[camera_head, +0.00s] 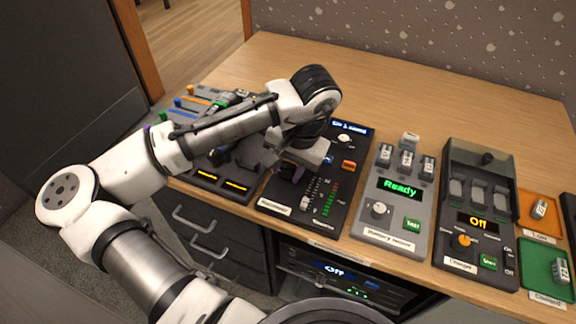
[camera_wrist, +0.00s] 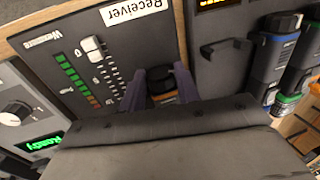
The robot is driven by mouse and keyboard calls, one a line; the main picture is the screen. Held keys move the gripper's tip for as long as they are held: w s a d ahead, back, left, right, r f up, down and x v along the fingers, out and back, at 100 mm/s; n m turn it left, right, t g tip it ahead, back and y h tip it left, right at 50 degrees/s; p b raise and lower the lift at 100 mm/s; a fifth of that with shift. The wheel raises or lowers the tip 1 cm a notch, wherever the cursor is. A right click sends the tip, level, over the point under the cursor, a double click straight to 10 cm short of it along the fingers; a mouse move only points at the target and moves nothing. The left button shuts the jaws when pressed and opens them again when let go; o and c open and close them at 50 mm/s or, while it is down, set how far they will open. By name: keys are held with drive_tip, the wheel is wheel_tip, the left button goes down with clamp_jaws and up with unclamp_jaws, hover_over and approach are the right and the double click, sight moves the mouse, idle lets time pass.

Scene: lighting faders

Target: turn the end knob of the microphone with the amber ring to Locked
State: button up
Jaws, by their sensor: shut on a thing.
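My gripper (camera_head: 295,170) is low over the left part of the receiver panel (camera_head: 270,205). In the wrist view its two purplish fingers (camera_wrist: 161,88) are closed on a dark, rounded piece with an amber band, apparently the microphone with the amber ring (camera_wrist: 163,97). Most of that microphone is hidden by my gripper and wrist, so I cannot tell its knob's setting. An empty dark cradle (camera_wrist: 226,48) lies beside it. Two other microphones, one with a blue ring (camera_wrist: 272,65) and one with a green ring (camera_wrist: 298,75), rest at the right of the wrist view.
The receiver has a sliding fader (camera_wrist: 93,47) and an orange button (camera_head: 348,165). Bare wooden table (camera_head: 400,90) lies behind.

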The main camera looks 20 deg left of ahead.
drive_tip(key=shift+d+y, duration=0.15)
drive_tip(key=shift+y, duration=0.75)
drive_tip(key=shift+c, duration=0.3)
drive_tip(key=o, duration=1)
drive_tip(key=p+v, duration=0.1)
drive_tip(key=v, duration=1.2)
drive_tip(key=shift+s+r, duration=0.1)
drive_tip(key=shift+r, duration=0.3)
